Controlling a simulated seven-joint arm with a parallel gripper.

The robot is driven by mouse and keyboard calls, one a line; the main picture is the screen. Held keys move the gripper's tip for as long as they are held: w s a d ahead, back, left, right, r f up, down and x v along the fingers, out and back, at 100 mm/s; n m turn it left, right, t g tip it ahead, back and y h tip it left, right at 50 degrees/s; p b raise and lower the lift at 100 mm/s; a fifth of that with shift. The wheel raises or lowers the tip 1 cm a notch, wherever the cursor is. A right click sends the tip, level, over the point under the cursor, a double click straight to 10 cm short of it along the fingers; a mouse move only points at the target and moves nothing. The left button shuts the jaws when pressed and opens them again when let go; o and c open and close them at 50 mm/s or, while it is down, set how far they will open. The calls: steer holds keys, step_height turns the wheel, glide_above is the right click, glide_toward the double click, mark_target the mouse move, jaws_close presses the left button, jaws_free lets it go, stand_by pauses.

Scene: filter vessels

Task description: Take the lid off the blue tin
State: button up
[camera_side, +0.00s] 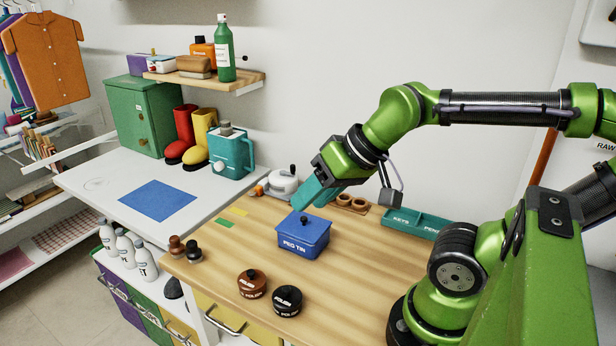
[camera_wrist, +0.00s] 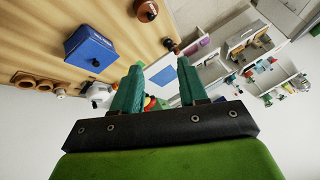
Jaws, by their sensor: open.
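The blue tin (camera_side: 304,241), marked "PEG TIN", stands upright on the wooden worktop with its blue lid (camera_side: 308,226) on. A small dark knob sits on top of the lid. In the wrist view the blue tin (camera_wrist: 83,58) lies up and left of the fingers, with the knob showing on its lid (camera_wrist: 97,55). My gripper (camera_side: 308,196) has teal fingers and is in the air above and behind the tin, apart from it. In the wrist view my gripper (camera_wrist: 160,85) is open, with nothing between its fingers.
Brown and black polish tins (camera_side: 287,300) stand in front of the blue tin. A white pot (camera_side: 284,181) and a wooden holder with holes (camera_side: 352,203) are behind it. A teal tray (camera_side: 416,222) lies to the right. The worktop left of the tin is mostly clear.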

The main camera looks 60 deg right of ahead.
steer(key=shift+o, duration=0.5)
steer(key=g+h, duration=0.2)
steer(key=g, duration=0.5)
glide_above(304, 218)
steer(key=f, duration=0.2)
steer(key=shift+m, duration=0.3)
step_height(304, 218, down, 10)
steer(key=shift+a+f, duration=0.1)
steer(key=shift+f, duration=2.8)
jaws_close()
